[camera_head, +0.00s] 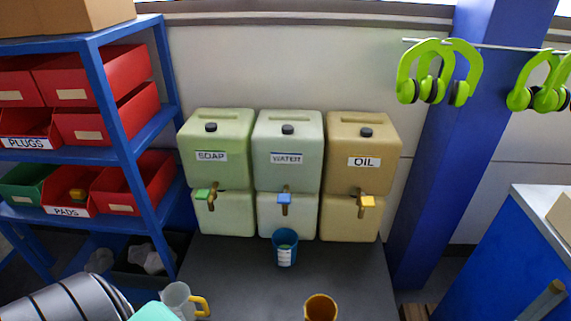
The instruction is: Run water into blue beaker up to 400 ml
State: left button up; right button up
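The blue beaker (284,256) stands upright on the dark table, in front of the middle dispenser and below its tap. A white scale strip shows on its front, but its marks are too small to read. I cannot tell how much water is in it. The pale dispenser labelled WATER (287,142) stands between the other two. Its tap (285,199) has a blue handle, and no stream shows below it. I cannot tell whether the tap is open.
The SOAP dispenser (218,140) stands left and the OIL dispenser (363,145) right. A clear jug (177,298) with a yellow handle and an orange cup (320,308) stand at the table's near edge. The table (240,277) is otherwise largely clear. A blue shelf (119,145) borders the left.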

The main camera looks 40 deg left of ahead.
aim_at(283, 198)
jog(key=j+u, duration=0.1)
jog(key=u, duration=0.6)
jog(key=j+u, duration=0.1)
jog(key=u, duration=0.25)
jog(key=i, duration=0.05)
